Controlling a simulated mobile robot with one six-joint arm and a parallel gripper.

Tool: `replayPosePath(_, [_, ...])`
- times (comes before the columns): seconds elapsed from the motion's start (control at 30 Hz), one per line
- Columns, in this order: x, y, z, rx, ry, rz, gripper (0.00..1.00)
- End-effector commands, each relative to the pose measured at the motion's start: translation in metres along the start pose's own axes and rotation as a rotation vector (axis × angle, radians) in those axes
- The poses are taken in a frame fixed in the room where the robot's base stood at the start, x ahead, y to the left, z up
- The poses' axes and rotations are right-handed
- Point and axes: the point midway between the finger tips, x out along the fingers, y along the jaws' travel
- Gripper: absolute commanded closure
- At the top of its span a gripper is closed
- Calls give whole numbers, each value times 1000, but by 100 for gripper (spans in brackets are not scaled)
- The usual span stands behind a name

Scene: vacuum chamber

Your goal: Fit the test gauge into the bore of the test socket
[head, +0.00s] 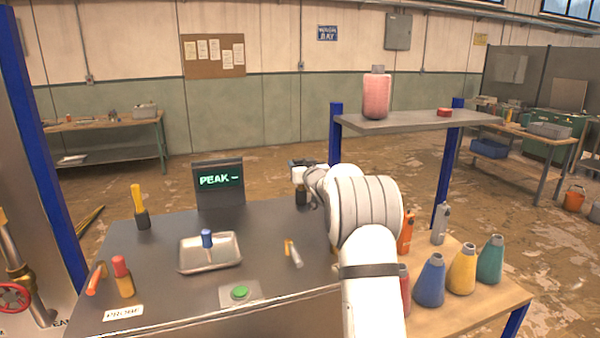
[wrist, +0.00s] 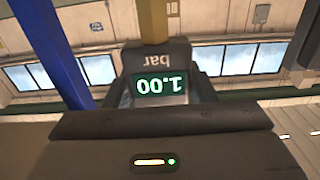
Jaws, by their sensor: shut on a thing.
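The test gauge is in my gripper (wrist: 160,90). In the wrist view the gauge (wrist: 161,72) is a grey body whose lit display reads 1.00 bar, upside down in the picture. A brass-coloured stem (wrist: 153,28) runs from it to the picture's top edge. Dark fingers close on both sides of the gauge. In the head view my gripper (head: 301,182) is over the bench's back right part, small and partly hidden by my arm; a dark piece hangs below it. I cannot make out the test socket or its bore in either view.
Coloured bottles (head: 430,282) stand at right, below a raised shelf (head: 410,122).

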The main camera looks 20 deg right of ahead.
Motion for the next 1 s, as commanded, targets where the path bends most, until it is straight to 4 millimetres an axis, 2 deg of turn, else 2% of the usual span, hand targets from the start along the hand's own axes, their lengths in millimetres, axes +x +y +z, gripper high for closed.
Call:
replayPosePath(0.03, [0,0,0,0,0,0,65])
replayPosePath(0.17, [0,0,0,0,0,0,75])
replayPosePath(0.47, [0,-1,-6,0,3,-2,75])
replayPosePath(0.57, [0,-1,-20,-1,4,-2,75])
replayPosePath(0.8, [0,-2,-70,-2,3,-2,75])
replayPosePath(1.0, [0,-2,-97,0,2,-3,75])
